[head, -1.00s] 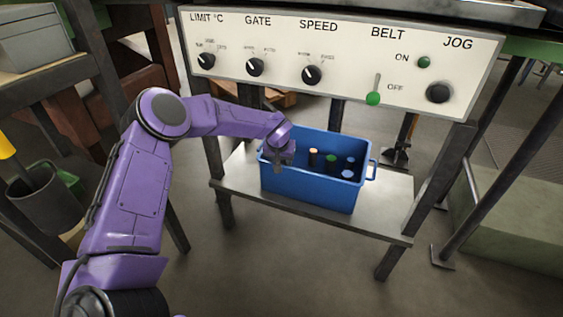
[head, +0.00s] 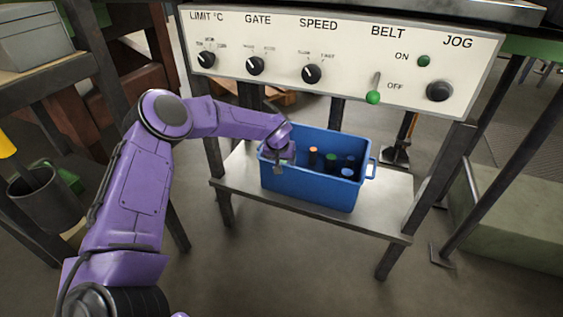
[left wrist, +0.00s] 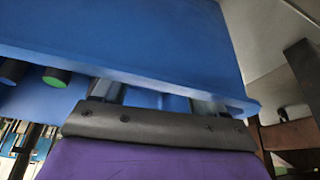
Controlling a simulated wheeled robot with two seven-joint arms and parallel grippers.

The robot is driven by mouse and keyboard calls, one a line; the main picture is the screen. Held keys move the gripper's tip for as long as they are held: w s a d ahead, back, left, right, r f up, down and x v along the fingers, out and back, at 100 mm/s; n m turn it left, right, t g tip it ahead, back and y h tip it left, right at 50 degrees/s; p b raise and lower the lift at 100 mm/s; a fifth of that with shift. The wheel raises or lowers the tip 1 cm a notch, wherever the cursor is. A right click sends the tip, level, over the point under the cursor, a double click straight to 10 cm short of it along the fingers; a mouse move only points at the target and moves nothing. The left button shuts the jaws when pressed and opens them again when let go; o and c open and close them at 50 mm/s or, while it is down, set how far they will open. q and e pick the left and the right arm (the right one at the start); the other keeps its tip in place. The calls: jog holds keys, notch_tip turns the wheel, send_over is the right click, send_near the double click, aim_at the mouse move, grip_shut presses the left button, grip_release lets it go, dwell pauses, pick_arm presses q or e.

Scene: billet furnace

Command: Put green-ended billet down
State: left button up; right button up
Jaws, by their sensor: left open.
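The green-ended billet (head: 331,158) stands in the blue bin with its green end up. It also shows in the left wrist view (left wrist: 56,78), to the left of my gripper and apart from it. The blue bin (head: 306,188) sits on a metal shelf; its blue wall (left wrist: 150,30) fills much of the left wrist view. My left gripper (head: 279,168) is open at the bin's left end, close to the front rim. Its fingers are partly hidden behind blue bin surfaces in the left wrist view. My right gripper is out of view.
An orange-ended billet (head: 313,150) and blue-ended billets (head: 347,172) share the bin. The shelf (head: 385,208) has bare room right of the bin. The control panel (head: 340,60) with knobs and a lever overhangs behind it. A dark bucket (head: 45,200) stands at left.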

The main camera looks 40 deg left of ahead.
pick_arm(q)
jog(key=p+v, duration=0.3)
jog(key=v, duration=0.5)
jog(key=shift+r, duration=0.3)
